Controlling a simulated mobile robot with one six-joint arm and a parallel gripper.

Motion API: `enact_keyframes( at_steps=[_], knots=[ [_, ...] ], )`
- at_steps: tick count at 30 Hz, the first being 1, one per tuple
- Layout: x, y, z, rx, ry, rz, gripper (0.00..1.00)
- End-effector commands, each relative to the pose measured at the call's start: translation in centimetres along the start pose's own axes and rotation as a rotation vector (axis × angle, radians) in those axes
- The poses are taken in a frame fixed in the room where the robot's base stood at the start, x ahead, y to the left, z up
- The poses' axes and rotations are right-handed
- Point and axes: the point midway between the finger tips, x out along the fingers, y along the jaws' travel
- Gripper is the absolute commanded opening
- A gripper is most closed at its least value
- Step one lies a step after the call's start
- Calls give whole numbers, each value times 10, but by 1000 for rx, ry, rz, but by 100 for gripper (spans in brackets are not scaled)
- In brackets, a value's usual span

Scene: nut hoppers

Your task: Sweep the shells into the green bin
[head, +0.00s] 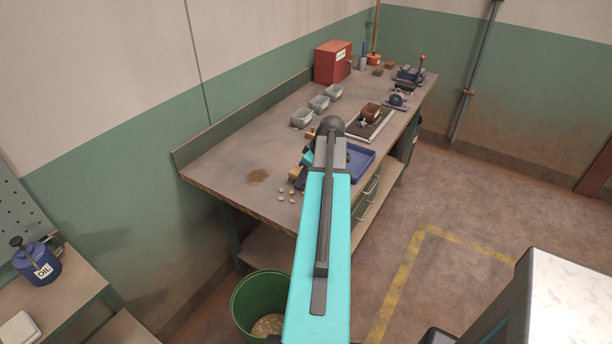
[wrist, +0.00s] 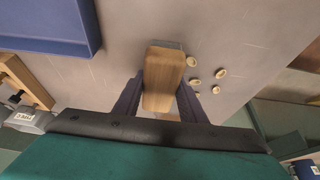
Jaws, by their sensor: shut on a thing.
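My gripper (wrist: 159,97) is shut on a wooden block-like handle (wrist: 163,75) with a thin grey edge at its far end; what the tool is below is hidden. In the head view my gripper (head: 297,174) is low over the bench's near end, partly behind my arm. Several pale shells (wrist: 194,81) lie loose on the bench to the right of the handle, apart from it; they also show in the head view (head: 281,190). The green bin (head: 247,298) stands on the floor below the bench's near end, partly hidden by my arm, with pale pieces in its bottom.
Small grey bins (head: 302,118) and a red box (head: 332,62) stand along the back.

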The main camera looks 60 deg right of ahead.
Motion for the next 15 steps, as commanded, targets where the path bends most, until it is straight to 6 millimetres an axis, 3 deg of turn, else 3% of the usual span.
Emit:
enact_keyframes(
  at_steps=[15],
  knots=[
    [0,-25,1,0,0,0,19]
  ],
)
